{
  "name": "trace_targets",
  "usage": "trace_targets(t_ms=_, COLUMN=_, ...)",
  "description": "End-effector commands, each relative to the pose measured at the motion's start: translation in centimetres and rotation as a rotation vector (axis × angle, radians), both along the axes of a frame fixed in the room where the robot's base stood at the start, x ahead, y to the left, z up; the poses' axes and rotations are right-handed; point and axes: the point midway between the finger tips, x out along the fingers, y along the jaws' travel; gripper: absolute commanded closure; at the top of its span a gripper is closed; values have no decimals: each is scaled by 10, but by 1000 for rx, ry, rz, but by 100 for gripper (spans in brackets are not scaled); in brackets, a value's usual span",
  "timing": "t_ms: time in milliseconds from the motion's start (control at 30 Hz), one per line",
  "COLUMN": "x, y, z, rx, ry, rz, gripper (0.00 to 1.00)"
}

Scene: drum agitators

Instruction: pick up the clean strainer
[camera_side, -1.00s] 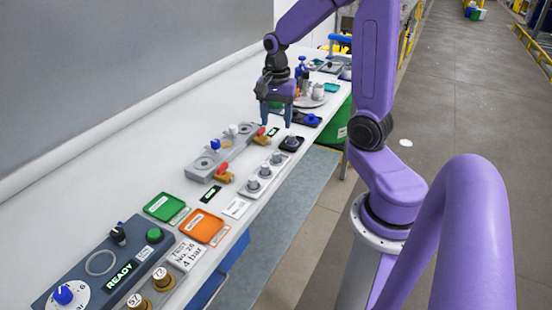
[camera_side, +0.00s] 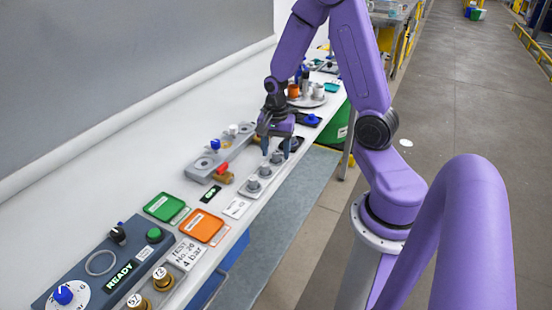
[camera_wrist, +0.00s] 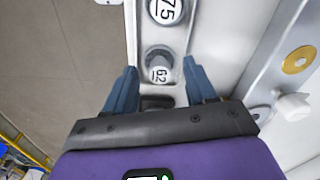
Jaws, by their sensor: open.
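My gripper (camera_side: 276,153) is open, pointing down at the far end of a light grey rack (camera_side: 240,196). The rack holds a row of small grey capped cylinders, such as the near one (camera_side: 253,184) and the middle one (camera_side: 265,171). In the wrist view, the grey cylinder marked 62 (camera_wrist: 158,66) stands between the fingertips of my gripper (camera_wrist: 160,70), apart from both. Another cylinder marked 75 (camera_wrist: 165,10) is beyond it at the top edge. I cannot tell which of these is the clean strainer.
A grey fixture block (camera_side: 203,168) with a blue knob and brass fittings lies left of the rack. Green (camera_side: 165,206) and orange (camera_side: 203,226) trays and a control panel (camera_side: 90,262) are nearer.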

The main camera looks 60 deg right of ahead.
Motion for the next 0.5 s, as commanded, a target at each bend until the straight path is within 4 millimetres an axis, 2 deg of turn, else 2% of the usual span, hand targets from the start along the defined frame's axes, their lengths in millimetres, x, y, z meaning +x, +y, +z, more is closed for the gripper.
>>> trace_targets(t_ms=267, x=0, y=0, z=-2, rx=0, ry=1, rz=0, gripper=44)
trace_targets(t_ms=433, x=0, y=0, z=-2, rx=0, ry=1, rz=0, gripper=100)
trace_targets(t_ms=500, x=0, y=0, z=-2, rx=0, ry=1, rz=0, gripper=100)
